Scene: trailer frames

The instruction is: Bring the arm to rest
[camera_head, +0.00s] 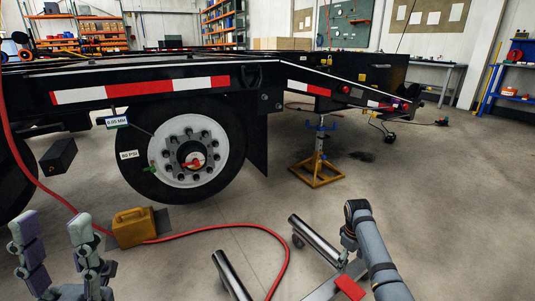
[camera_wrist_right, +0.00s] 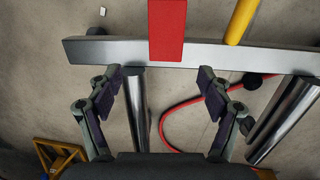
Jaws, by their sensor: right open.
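My left gripper (camera_head: 58,235) is at the lower left of the head view. Its two fingers are spread and nothing shows between them. My right arm comes in from the lower right of the head view, over a wheel dolly with steel rollers (camera_head: 314,242) and a red pad (camera_head: 349,288); its fingers are not clear there. In the right wrist view my right gripper (camera_wrist_right: 158,76) is open and empty. The dolly's metal crossbar (camera_wrist_right: 110,52), with a red block (camera_wrist_right: 167,30) on it, lies beyond the fingertips.
A trailer frame with a large wheel (camera_head: 193,146) spans the head view. A yellow jack stand (camera_head: 318,170) stands under it. A yellow chock-like block (camera_head: 133,227) and a red hose (camera_head: 235,223) lie on the floor near my left gripper. Open concrete floor (camera_head: 460,220) is at right.

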